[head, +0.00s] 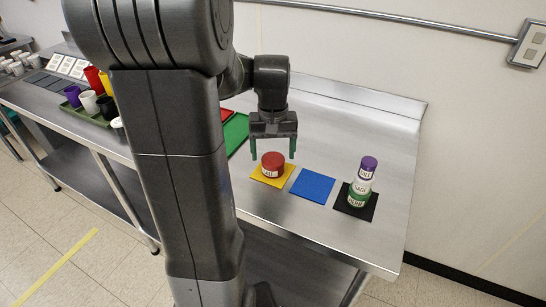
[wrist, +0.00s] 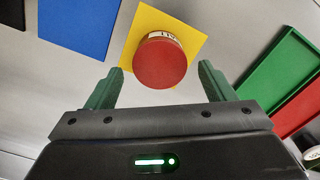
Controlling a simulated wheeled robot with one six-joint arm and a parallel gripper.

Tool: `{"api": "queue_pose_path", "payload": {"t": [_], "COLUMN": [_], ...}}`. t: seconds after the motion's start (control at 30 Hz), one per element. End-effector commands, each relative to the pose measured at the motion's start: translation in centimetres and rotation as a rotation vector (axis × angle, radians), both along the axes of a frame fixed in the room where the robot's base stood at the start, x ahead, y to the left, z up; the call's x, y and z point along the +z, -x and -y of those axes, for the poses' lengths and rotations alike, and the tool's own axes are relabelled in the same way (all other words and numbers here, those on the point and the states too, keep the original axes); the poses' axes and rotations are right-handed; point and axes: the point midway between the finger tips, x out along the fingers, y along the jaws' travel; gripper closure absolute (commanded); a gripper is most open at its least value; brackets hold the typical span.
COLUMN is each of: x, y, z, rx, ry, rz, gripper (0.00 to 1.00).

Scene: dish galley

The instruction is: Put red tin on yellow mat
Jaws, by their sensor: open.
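The red tin (head: 272,164) stands upright on the yellow mat (head: 284,179) in the head view. In the wrist view the red tin (wrist: 161,62) shows its round top, with the yellow mat (wrist: 145,17) around it. My gripper (head: 273,154) is above the tin, with its green fingers apart. Whether a finger touches the tin is not clear, but gaps show on both sides.
A blue mat (head: 312,186) lies right of the yellow one. A black mat (head: 341,206) bears a stack of tins: green (head: 357,199), white (head: 361,184) and purple on top (head: 368,164). A green tray (head: 236,131) is behind my arm. Cups (head: 88,100) stand at left.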

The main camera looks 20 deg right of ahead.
Motion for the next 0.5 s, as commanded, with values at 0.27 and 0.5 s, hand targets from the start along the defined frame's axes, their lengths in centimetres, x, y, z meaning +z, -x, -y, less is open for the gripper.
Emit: {"api": "queue_pose_path", "payload": {"t": [0.27,0.5], "x": [6.2,8.9], "y": [-0.1,0.0], "z": [0.0,0.0], "rx": [0.0,0.0], "ry": [0.001,0.0], "rz": [0.004,0.001], "gripper": [0.24,0.24]}}
